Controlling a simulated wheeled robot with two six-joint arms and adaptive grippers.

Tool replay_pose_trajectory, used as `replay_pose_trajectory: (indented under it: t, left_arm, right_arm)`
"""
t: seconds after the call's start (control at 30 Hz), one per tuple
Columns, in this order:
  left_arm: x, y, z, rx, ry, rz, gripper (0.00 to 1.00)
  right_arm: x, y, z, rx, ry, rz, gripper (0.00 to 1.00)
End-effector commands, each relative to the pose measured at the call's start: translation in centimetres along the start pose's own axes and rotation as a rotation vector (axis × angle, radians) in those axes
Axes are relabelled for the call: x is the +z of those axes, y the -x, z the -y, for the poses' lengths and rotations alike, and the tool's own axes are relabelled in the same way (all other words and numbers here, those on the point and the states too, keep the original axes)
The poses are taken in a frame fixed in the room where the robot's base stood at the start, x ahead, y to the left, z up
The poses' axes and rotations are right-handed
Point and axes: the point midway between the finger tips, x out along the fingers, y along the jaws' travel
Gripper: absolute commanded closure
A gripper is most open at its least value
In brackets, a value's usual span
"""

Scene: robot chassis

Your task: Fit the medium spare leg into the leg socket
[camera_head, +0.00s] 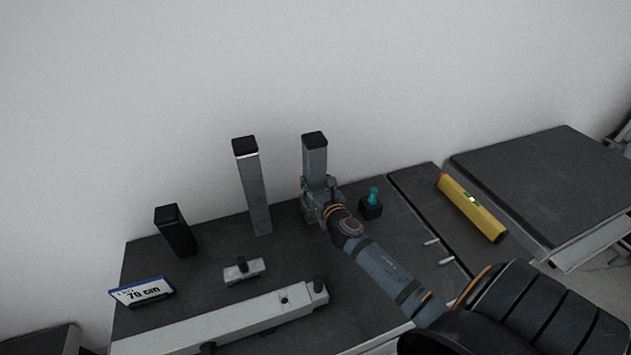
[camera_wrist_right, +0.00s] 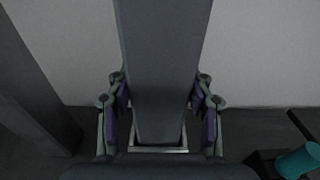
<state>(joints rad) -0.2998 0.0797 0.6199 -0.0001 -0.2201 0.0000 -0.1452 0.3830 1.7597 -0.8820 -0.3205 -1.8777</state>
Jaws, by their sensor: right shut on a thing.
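The medium leg (camera_head: 314,158), a grey square post with a black cap, stands upright at the back of the dark table. My right gripper (camera_head: 318,188) is shut around it from the front. In the right wrist view the leg (camera_wrist_right: 160,75) fills the space between both fingers (camera_wrist_right: 160,110). A pale square rim (camera_wrist_right: 158,150) shows around its lower end; whether this is the leg socket, and how deep the leg sits, I cannot tell. A taller grey leg (camera_head: 255,190) and a short black leg (camera_head: 176,232) stand to its left. My left gripper is out of view.
A teal-topped object (camera_head: 372,205) stands close right of the gripper. A yellow level (camera_head: 472,208) lies farther right. A pale beam (camera_head: 225,322), a small pale block (camera_head: 244,270) and a "70 cm" sign (camera_head: 143,291) occupy the front left. A wall stands behind.

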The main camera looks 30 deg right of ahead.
Motion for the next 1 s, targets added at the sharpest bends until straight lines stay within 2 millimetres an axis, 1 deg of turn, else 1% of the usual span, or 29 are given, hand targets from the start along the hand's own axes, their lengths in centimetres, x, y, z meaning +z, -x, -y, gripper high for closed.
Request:
replay_pose_trajectory:
  t: [1.0]
  left_arm:
    - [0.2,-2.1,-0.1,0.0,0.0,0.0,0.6]
  right_arm:
    - [-2.1,-0.2,-0.1,0.002,0.0,0.005,1.0]
